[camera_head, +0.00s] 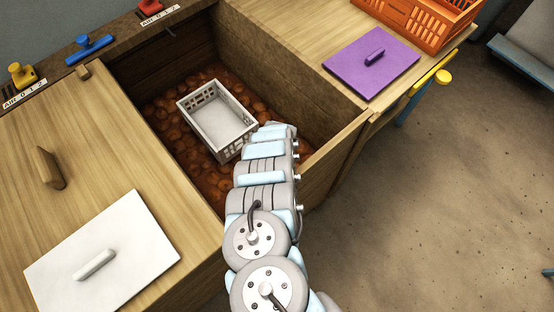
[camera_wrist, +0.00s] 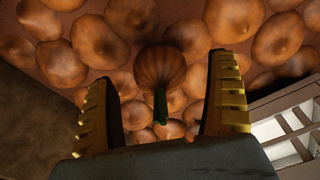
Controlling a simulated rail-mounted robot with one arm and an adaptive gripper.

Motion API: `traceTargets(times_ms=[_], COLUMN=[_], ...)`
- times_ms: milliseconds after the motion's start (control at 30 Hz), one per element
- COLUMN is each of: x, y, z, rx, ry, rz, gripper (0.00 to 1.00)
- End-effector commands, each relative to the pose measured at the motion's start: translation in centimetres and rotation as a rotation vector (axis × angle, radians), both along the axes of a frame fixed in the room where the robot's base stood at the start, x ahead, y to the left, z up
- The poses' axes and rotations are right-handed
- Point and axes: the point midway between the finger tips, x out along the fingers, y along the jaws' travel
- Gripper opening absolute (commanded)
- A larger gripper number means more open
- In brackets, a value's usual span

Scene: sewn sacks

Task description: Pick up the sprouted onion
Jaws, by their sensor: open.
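The sprouted onion (camera_wrist: 159,70) shows in the wrist view as a brown bulb with a short green sprout pointing toward my gripper. It lies among many plain brown onions (camera_wrist: 235,20). My gripper (camera_wrist: 160,75) is open, with one yellow-ridged finger on each side of the sprouted onion and a gap to either side of it. I cannot tell how far above the onion the fingertips are. In the head view my arm hides the gripper and the sprouted onion cannot be made out.
A white crate (camera_head: 188,103) sits on the onions in the wooden bin (camera_head: 262,62); its edge is close to my right finger in the wrist view (camera_wrist: 287,98). A white lid (camera_head: 130,235) and purple lid (camera_head: 345,68) lie on the side boards. An orange crate (camera_head: 408,22) stands at back right.

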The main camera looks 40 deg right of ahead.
Motion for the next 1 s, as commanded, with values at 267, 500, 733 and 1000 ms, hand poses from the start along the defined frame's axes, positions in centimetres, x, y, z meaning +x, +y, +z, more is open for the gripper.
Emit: traceTargets(times_ms=[267, 500, 733, 1000], x=[0.2, 0.3, 0.3, 0.3], y=[-0.1, -0.1, -0.1, -0.1], z=[-2.3, -2.1, -2.1, -2.1], rx=[-0.001, 0.0, 0.0, 0.0], ry=[0.0, -0.001, -0.001, -0.001], rz=[0.001, 0.0, 0.0, 0.0], gripper=[0.89, 0.84, 0.19, 0.18])
